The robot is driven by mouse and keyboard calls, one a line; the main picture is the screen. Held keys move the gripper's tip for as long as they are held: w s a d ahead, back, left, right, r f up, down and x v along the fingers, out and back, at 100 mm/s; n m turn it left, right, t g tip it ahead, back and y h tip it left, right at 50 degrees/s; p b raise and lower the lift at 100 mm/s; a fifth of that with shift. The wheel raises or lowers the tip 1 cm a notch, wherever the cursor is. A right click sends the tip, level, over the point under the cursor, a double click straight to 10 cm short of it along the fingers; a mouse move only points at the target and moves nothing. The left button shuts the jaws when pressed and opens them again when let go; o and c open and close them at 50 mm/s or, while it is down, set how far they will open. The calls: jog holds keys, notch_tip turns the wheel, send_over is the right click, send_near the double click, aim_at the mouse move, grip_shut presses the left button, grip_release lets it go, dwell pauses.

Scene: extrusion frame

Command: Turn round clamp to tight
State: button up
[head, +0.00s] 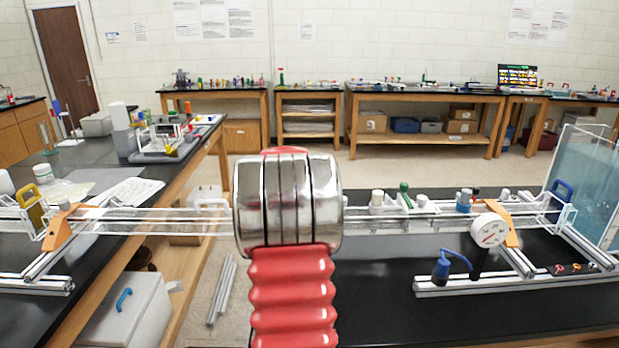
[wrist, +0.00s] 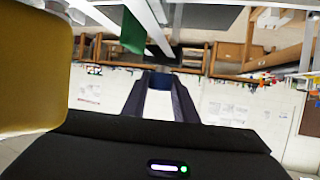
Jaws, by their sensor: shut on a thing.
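In the wrist view, my gripper (wrist: 160,80) shows as two dark fingers that close in at their tips on a small dark blue piece. Whether this piece is the round clamp cannot be told. In the head view, my silver and red arm fills the middle and hides my gripper and the part of the frame behind it. A clear and metal rail frame (head: 150,221) runs left to right across the benches. A round white dial (head: 490,230) sits on its right part, beside an orange bracket (head: 510,232).
A yellow handle (head: 37,213) stands at the frame's left end and a blue handle (head: 562,190) at its right. A clear tank (head: 590,185) stands at far right. In the wrist view, a large yellow shape (wrist: 35,70) is close on the left.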

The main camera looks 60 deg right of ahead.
jog(key=shift+s, duration=0.1)
jog(key=shift+c, duration=1)
jog(key=shift+d+g, duration=0.1)
jog(key=shift+g, duration=0.3)
jog(key=shift+m+g, duration=0.4)
jog(key=shift+m, duration=0.2)
jog(key=shift+r+m+g, duration=0.1)
jog(key=shift+m+g, duration=0.7)
jog(key=shift+g, duration=0.2)
jog(key=shift+s, duration=0.1)
jog(key=o, duration=1.1)
jog(key=shift+c, duration=0.2)
